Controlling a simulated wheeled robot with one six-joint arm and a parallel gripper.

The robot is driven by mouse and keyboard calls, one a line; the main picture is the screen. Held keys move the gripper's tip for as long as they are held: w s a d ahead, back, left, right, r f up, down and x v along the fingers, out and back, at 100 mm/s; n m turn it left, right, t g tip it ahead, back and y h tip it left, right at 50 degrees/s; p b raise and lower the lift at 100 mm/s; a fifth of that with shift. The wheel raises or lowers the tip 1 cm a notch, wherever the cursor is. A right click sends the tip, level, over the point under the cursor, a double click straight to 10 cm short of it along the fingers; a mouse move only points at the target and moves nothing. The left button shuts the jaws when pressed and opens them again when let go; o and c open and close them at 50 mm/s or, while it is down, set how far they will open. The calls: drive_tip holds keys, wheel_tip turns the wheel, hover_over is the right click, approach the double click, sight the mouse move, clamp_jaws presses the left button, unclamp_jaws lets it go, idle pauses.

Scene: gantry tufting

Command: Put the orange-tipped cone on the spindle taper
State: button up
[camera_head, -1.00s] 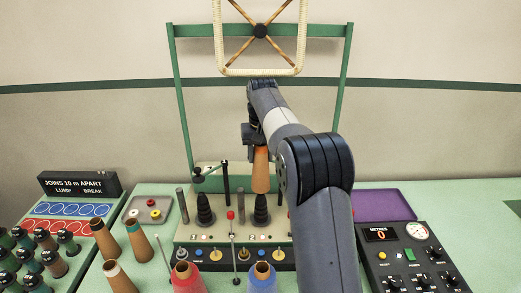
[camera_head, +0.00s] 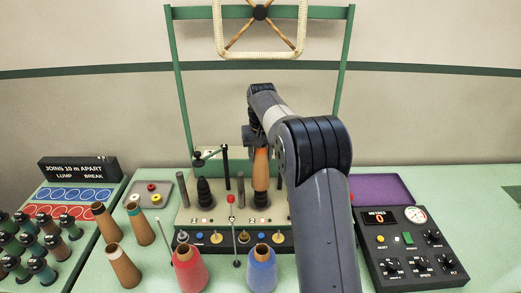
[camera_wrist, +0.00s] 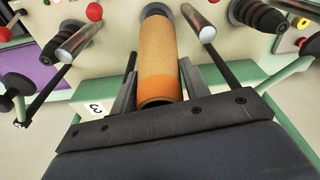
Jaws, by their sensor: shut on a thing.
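My gripper (camera_wrist: 155,98) is shut on a tan cone with an orange band (camera_wrist: 158,60) at the end nearest the jaws. The left-hand taper (camera_head: 204,193) is bare and also shows in the wrist view (camera_wrist: 258,14).
A red cone (camera_head: 189,270) and a blue cone (camera_head: 261,272) are at the front. Several tan cones (camera_head: 122,268) stand left. A control box (camera_head: 410,250) and purple tray (camera_head: 380,189) are right.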

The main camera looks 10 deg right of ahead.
sight(261, 153)
drive_tip(key=shift+f+b, duration=1.15)
drive_tip(key=shift+f, duration=0.05)
drive_tip(key=shift+f+b, duration=1.35)
drive_tip(key=shift+f, duration=1.3)
drive_tip(key=o, duration=1.2)
drive_tip(key=r, duration=0.7)
drive_tip(key=s+r+b, duration=0.1)
drive_tip(key=r, duration=0.2)
drive_tip(key=shift+s+r, duration=0.1)
drive_tip(key=shift+r, duration=0.25)
drive_tip(key=shift+f, duration=0.1)
